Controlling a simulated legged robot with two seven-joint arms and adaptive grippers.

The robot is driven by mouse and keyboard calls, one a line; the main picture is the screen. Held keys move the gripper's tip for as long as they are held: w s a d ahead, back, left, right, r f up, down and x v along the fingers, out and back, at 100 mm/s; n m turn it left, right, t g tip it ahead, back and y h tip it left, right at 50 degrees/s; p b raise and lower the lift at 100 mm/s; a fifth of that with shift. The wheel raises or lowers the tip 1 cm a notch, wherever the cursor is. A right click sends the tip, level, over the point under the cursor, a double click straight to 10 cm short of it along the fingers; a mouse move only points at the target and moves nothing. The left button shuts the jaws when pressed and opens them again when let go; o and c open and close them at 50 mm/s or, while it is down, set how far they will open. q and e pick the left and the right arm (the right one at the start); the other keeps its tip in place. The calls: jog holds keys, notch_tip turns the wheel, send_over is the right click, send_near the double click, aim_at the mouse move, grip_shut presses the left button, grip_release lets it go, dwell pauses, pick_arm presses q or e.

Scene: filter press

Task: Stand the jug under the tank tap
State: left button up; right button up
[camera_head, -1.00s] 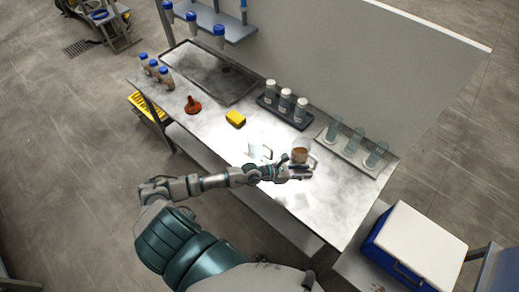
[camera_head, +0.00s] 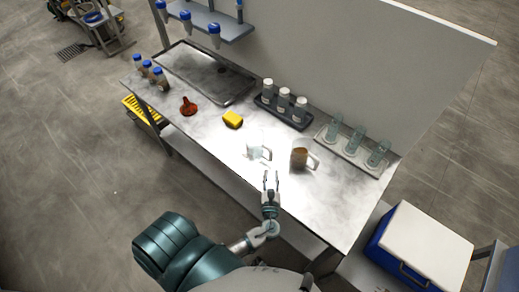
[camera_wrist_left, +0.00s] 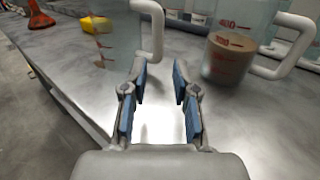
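Two clear jugs stand upright on the metal bench. One, the clear jug (camera_head: 254,148), looks empty; its handle points right. The other, the brown-filled jug (camera_head: 299,157), holds brown content low down, with its handle to the right. In the left wrist view the clear jug (camera_wrist_left: 118,38) is at upper left and the brown-filled jug (camera_wrist_left: 232,52), with red markings, at upper right. My left gripper (camera_head: 271,177) is open and empty at the bench's front edge, its fingers pointing toward the gap between the jugs, touching neither. I cannot pick out a tank tap. My right gripper is out of view.
A dark rack (camera_head: 280,113) and a pale rack (camera_head: 351,153) of tubes stand behind the jugs. A blue cooler (camera_head: 424,247) is at right.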

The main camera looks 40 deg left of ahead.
aim_at(271, 158)
pick_arm(q)
jog(key=x, duration=0.4)
jog(key=shift+w+a+f, duration=0.1)
jog(key=shift+w+a, duration=0.1)
jog(key=shift+a, duration=0.25)
jog(key=shift+p+x, duration=0.5)
jog(key=shift+x, duration=1.8)
grip_shut()
